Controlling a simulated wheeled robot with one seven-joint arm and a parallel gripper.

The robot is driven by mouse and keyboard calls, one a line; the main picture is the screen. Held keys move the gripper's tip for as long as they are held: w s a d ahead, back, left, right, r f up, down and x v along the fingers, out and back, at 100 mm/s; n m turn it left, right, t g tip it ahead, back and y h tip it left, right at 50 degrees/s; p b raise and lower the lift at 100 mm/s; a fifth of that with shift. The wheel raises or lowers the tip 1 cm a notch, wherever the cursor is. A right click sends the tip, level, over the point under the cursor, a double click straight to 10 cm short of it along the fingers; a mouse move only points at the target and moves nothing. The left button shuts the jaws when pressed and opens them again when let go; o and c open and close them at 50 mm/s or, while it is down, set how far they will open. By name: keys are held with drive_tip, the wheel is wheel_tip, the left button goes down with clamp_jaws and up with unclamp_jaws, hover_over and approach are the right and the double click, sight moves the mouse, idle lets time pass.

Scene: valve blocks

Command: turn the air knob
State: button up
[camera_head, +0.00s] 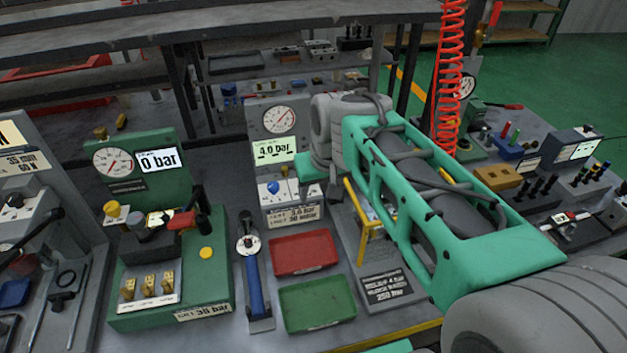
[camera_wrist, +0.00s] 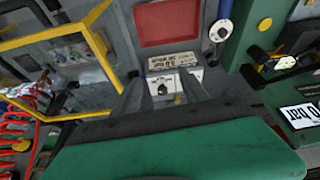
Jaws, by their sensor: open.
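The air unit (camera_head: 280,150) is a grey upright block with a round dial, a lit display reading 4.0 bar and a white lower panel. A blue knob (camera_head: 272,188) sits on that panel. In the wrist view the white panel (camera_wrist: 185,80) shows a small dark knob-like part (camera_wrist: 162,89). My gripper (camera_wrist: 160,96) is open, its two grey fingers apart on either side of this part in the picture. Whether they touch it I cannot tell. In the head view the wrist is right of the knob, and the fingertips cannot be made out.
A green valve block (camera_head: 160,260) reading 0 bar stands at left. A blue-handled tool (camera_head: 254,285), a red tray (camera_head: 303,254) and a green tray (camera_head: 317,304) lie in front. A yellow frame (camera_head: 368,225) stands to the right, below my arm.

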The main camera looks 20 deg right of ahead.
drive_tip(key=w+f, duration=0.3)
drive_tip(key=w, duration=0.2)
drive_tip(key=w+f+b, duration=0.1)
drive_tip(key=w+f, duration=0.3)
drive_tip(key=w, duration=0.1)
drive_tip(key=w+f, duration=0.4)
drive_tip(key=w, duration=0.2)
drive_tip(key=shift+d+b, duration=0.3)
drive_tip(key=shift+b, duration=0.05)
drive_tip(key=shift+s, duration=0.1)
drive_tip(key=shift+c, duration=0.2)
clamp_jaws()
